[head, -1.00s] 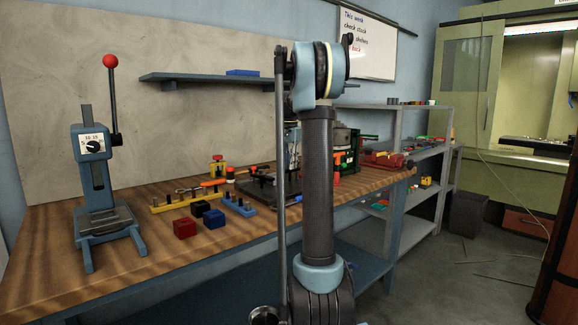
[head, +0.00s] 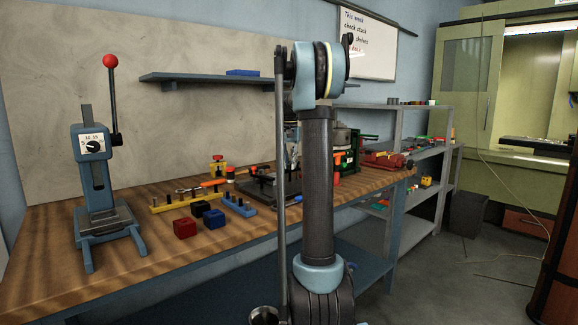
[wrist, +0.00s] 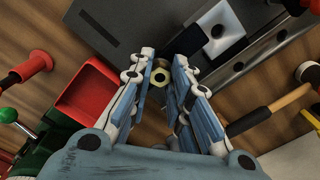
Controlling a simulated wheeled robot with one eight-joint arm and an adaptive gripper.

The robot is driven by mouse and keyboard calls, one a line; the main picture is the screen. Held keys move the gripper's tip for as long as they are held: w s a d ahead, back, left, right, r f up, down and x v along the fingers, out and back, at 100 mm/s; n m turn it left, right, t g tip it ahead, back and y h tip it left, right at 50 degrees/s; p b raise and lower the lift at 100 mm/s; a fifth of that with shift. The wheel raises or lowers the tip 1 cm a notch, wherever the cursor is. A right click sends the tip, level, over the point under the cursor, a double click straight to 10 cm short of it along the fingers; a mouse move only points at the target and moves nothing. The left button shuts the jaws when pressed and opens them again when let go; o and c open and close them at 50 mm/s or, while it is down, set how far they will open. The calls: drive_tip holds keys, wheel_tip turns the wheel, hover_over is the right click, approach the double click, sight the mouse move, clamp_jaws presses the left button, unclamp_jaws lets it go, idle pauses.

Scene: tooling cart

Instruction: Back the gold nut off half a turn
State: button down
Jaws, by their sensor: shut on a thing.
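The gold nut (wrist: 160,78) shows in the wrist view as a small hexagon with a dark hole in its face. My gripper (wrist: 165,62) is shut on it, with one finger on the left and one on the right of the nut. The fingers hide parts of the nut's sides. A dark grey plate (wrist: 120,22) lies beyond the fingertips. In the head view my own arm stands in front of this part of the bench, and I cannot make out the nut there.
A red tray (wrist: 88,104) lies left of my fingers, and a wooden-handled tool (wrist: 284,105) lies right. In the head view a blue press (head: 97,190) stands at the bench's left, with red (head: 185,228) and blue (head: 214,219) blocks near it.

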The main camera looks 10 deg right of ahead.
drive_tip(key=c, duration=1.5)
unclamp_jaws()
drive_tip(key=shift+a, duration=0.1)
drive_tip(key=shift+o, duration=0.2)
wheel_tip(320, 180, up, 12)
